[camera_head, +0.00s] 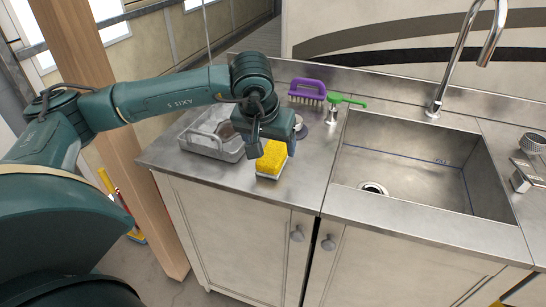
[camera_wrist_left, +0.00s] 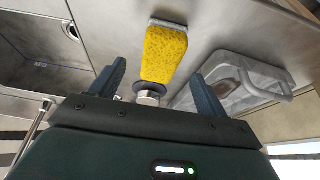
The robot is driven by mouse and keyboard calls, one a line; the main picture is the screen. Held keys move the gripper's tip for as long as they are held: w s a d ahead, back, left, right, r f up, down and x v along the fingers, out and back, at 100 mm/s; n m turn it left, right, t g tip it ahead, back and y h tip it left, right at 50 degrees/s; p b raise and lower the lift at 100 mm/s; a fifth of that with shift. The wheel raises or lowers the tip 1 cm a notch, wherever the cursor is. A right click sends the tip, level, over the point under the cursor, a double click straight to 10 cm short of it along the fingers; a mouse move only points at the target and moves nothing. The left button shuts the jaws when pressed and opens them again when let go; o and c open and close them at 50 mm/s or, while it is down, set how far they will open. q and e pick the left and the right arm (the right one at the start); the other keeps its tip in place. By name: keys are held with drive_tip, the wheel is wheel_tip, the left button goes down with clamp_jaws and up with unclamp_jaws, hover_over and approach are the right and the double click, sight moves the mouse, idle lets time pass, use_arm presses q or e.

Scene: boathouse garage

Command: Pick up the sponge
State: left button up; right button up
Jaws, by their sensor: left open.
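The yellow sponge (camera_head: 272,157) with a white underside lies on the metal counter, left of the sink. My left gripper (camera_head: 274,146) is above and just behind it, pointing down, and partly hides its far end. In the left wrist view the sponge (camera_wrist_left: 165,54) stands out beyond and between the two blue fingers of my left gripper (camera_wrist_left: 160,85). The fingers are apart, with a gap on each side of the sponge and nothing held. My right gripper is not in view.
A clear tray (camera_head: 213,146) sits left of the gripper. Behind stand a purple brush (camera_head: 307,91) and a green-topped dispenser (camera_head: 335,104). The sink basin (camera_head: 410,165) with a tall faucet (camera_head: 462,60) lies to the right. Bare counter (camera_head: 300,190) shows right of the sponge.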

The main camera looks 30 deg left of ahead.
sight(272, 152)
use_arm(q)
drive_tip(key=x, duration=0.5)
drive_tip(key=shift+w+a+p, duration=0.2)
drive_tip(key=shift+w+p, duration=0.2)
drive_tip(key=shift+f, duration=0.1)
drive_tip(key=shift+f+b, duration=0.25)
drive_tip(key=shift+b, duration=0.15)
